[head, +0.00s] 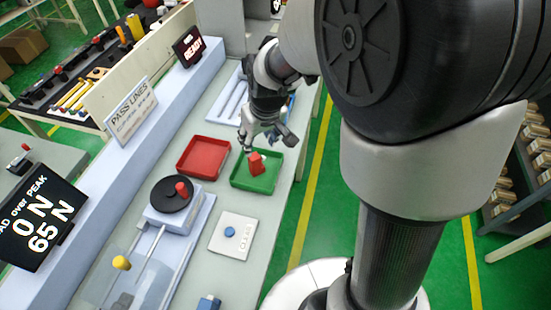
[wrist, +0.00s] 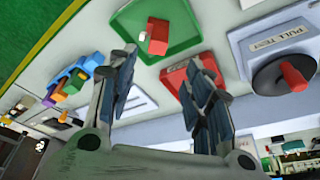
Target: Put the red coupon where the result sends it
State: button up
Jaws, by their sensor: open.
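The red coupon (head: 256,164) is a small red block in the green tray (head: 271,183). In the wrist view the coupon (wrist: 157,37) has a small whitish piece beside it, and the green tray (wrist: 190,38) surrounds it. My gripper (head: 265,140) is open and empty, just above the tray's far side. In the wrist view the coupon lies beyond my fingertips, apart from them. A red tray (head: 203,156) sits left of the green one. The display (head: 38,222) reads 0 N over 65 N. The sign (head: 133,110) says PASS LINES; its smaller text is unreadable.
A pull tester with a black disc and red knob (head: 181,188) stands nearer on the bench. A white plate with a blue button (head: 230,231) lies beside it. A further display (head: 189,46) reads READY. Colored blocks (wrist: 75,82) lie beyond the green tray.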

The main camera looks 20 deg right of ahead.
jog(key=s+r, duration=0.4)
jog(key=s, duration=0.3)
jog(key=s+r+m, duration=0.1)
jog(key=s+r, duration=0.3)
jog(key=s, duration=0.4)
jog(key=s+r+t, duration=0.1)
jog(key=s+r, duration=0.3)
jog(key=s, duration=0.4)
jog(key=shift+m+h, duration=0.3)
